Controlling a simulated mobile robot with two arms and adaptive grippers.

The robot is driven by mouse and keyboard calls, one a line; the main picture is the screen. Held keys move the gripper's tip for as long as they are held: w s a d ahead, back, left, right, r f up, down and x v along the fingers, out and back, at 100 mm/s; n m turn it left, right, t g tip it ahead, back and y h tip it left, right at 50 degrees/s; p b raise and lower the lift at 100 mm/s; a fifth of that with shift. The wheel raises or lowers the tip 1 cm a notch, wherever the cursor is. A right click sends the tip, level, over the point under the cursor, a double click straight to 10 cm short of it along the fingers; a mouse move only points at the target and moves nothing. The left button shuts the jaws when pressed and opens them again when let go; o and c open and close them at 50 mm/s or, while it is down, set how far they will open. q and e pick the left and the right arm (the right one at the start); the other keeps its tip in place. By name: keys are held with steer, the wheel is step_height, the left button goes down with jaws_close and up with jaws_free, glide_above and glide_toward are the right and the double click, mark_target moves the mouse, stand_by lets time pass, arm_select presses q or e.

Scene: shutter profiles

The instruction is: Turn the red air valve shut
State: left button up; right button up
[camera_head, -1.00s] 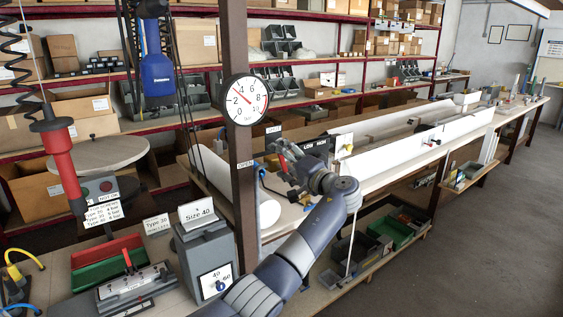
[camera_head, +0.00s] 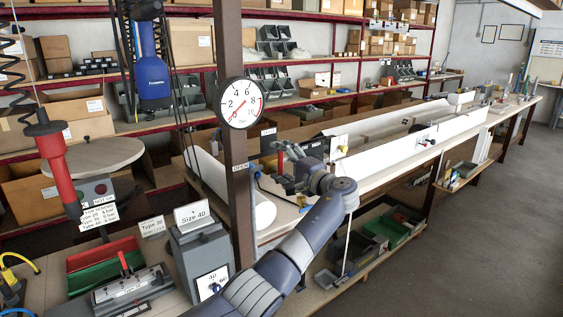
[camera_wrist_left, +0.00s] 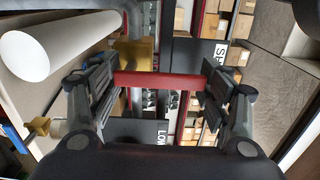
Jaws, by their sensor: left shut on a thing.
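The red valve handle (camera_wrist_left: 160,80) lies level across the left wrist view, between the two fingers of my left gripper (camera_wrist_left: 160,88). The gripper is shut on it. A brass valve body (camera_wrist_left: 138,52) shows just behind the handle's left end. In the head view my left gripper (camera_head: 283,168) is beyond the brown post, and a small red part of the handle shows at its fingers. A round pressure gauge (camera_head: 240,103) hangs on the post, its red needle pointing down and left, near the low end. My right gripper is not in view.
An OPEN label (camera_head: 240,167) is on the post, close to my left arm. A dark plate with partly visible lettering (camera_wrist_left: 218,50) is behind the handle. A white roll (camera_head: 262,212) lies below the gripper. The long bench (camera_head: 375,178) runs off to the right.

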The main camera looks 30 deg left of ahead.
arm_select(q)
steer(key=shift+r, duration=0.25)
steer(key=o, duration=1.3)
steer(key=shift+o, duration=1.1)
steer(key=shift+w+a+f, duration=0.1)
steer(key=shift+f, duration=0.1)
steer(key=v, duration=1.2)
